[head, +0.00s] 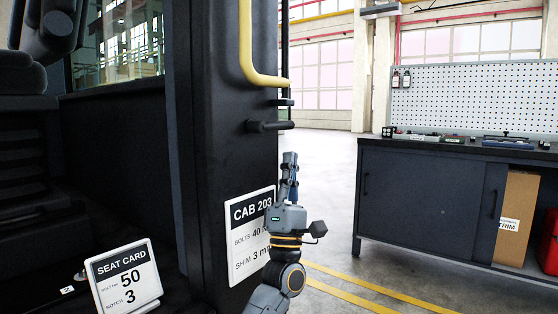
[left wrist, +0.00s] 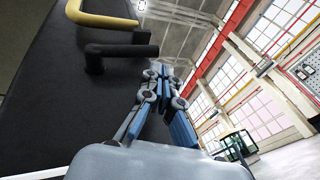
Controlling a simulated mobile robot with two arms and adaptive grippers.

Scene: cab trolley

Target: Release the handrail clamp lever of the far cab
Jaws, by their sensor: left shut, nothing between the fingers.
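The cab's black door post (head: 228,120) carries a yellow handrail (head: 246,45) that bends right at its lower end. Just below it a short black lever (head: 268,126) sticks out from the post, pointing right. In the left wrist view the lever (left wrist: 122,51) lies beyond the fingertips, with the yellow handrail (left wrist: 100,17) behind it. My left gripper (head: 289,157) points up, below the lever's right end, with its fingers closed together and empty. It also shows in the left wrist view (left wrist: 158,73), apart from the lever. My right gripper is out of view.
A CAB 203 sign (head: 250,235) is on the post, partly behind my left wrist. A seat card (head: 124,277) stands inside the cab at lower left. A dark workbench (head: 425,195) with a pegboard stands at right. Open floor lies between the post and the bench.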

